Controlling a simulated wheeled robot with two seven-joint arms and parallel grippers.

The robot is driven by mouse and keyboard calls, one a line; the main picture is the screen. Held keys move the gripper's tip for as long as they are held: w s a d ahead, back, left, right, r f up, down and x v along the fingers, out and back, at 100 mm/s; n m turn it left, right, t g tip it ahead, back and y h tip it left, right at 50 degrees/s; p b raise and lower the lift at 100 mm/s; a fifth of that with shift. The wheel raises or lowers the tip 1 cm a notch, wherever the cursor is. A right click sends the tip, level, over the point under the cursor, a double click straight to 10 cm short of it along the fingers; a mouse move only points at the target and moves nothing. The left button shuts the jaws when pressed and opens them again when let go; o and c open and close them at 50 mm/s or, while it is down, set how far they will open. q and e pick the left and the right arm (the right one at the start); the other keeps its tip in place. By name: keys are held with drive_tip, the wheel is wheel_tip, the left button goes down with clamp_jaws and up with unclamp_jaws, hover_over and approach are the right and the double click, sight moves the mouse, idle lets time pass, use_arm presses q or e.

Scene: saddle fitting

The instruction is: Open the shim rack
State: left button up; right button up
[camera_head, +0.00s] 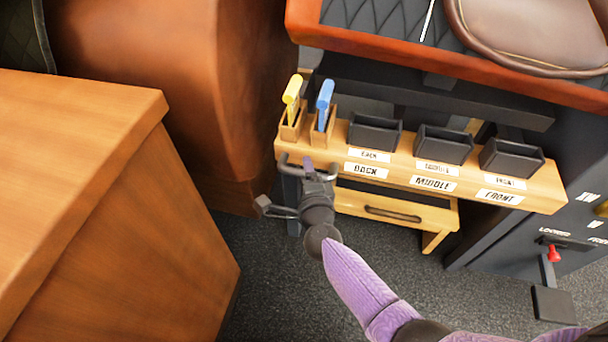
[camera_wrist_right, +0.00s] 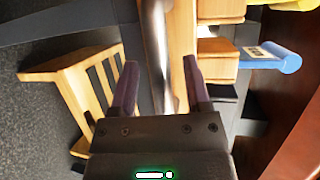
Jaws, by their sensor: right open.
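A pale wooden drawer-like rack (camera_head: 350,207) sits under the labelled shelf, with a dark handle (camera_head: 393,215) on its front. A dark strip shows above its front. In the right wrist view, a slotted wooden piece (camera_wrist_right: 58,72) stands to the left of the fingers; I cannot tell for sure that it is the same rack. My right gripper (camera_head: 307,168) is at the left end of the shelf, left of the handle. In the right wrist view its fingers (camera_wrist_right: 160,88) are open, with a shiny metal bar (camera_wrist_right: 155,40) showing between them. Contact is unclear.
The wooden shelf (camera_head: 550,198) carries black bins (camera_head: 445,145) and yellow (camera_head: 293,89) and blue (camera_head: 325,93) handled tools in holders. A wooden cabinet (camera_head: 85,180) stands left. A red-knobbed lever (camera_head: 553,255) is at right. Grey floor below the rack is clear.

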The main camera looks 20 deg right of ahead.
drive_tip(key=shift+w, duration=0.2)
clamp_jaws()
idle(1.3)
